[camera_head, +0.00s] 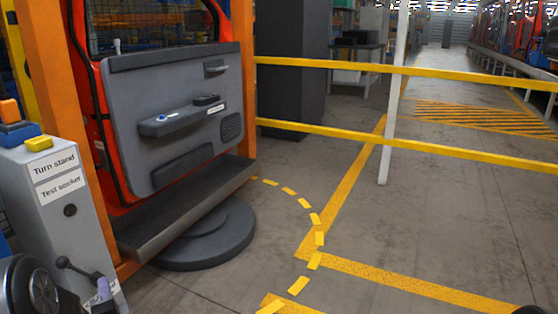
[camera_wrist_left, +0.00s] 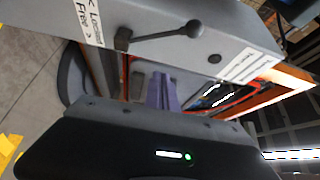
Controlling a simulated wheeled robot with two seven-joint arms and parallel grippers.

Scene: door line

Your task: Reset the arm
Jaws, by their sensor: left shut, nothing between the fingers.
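My left gripper (camera_head: 104,289) shows at the lower left of the head view, beside the grey control post (camera_head: 60,225). In the left wrist view its purple fingers (camera_wrist_left: 162,92) are together with nothing between them. The post has a black lever (camera_head: 80,268) and labels reading "Turn stand" and "Test socket". The lever also shows in the left wrist view (camera_wrist_left: 165,32), in front of the gripper and apart from the fingers. My right gripper is not in view.
A red car door (camera_head: 115,90) with a grey inner panel (camera_head: 175,120) stands in an orange frame (camera_head: 243,75) over a round dark base (camera_head: 205,240). Yellow rails (camera_head: 330,65) cross behind. The floor (camera_head: 400,225) to the right is clear, with yellow markings.

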